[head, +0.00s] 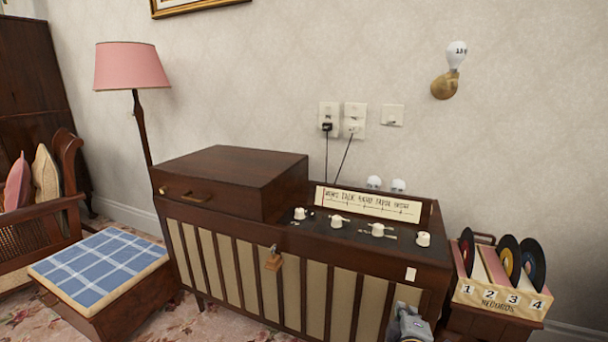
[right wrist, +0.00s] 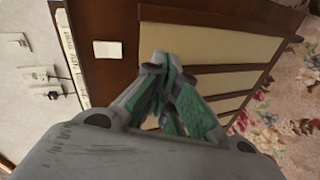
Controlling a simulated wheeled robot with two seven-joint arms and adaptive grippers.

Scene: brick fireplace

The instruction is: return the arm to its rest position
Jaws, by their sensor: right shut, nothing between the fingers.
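My right gripper (head: 408,325) shows at the bottom of the head view, in front of the right end of the wooden radio cabinet (head: 228,262). In the right wrist view my right gripper (right wrist: 160,62) has its green-padded fingers drawn together at the tips, with nothing between them. The cabinet's slatted front (right wrist: 225,65) lies beyond the fingers in that view. I cannot tell how far apart they are. My left gripper is not in either view.
A record box (head: 500,297) stands right of the cabinet. A blue checked stool (head: 98,265) and a pink lamp (head: 131,66) are at the left. A small padlock-like wooden tag (head: 273,262) hangs on the cabinet front. Flowered carpet (right wrist: 270,110) lies below.

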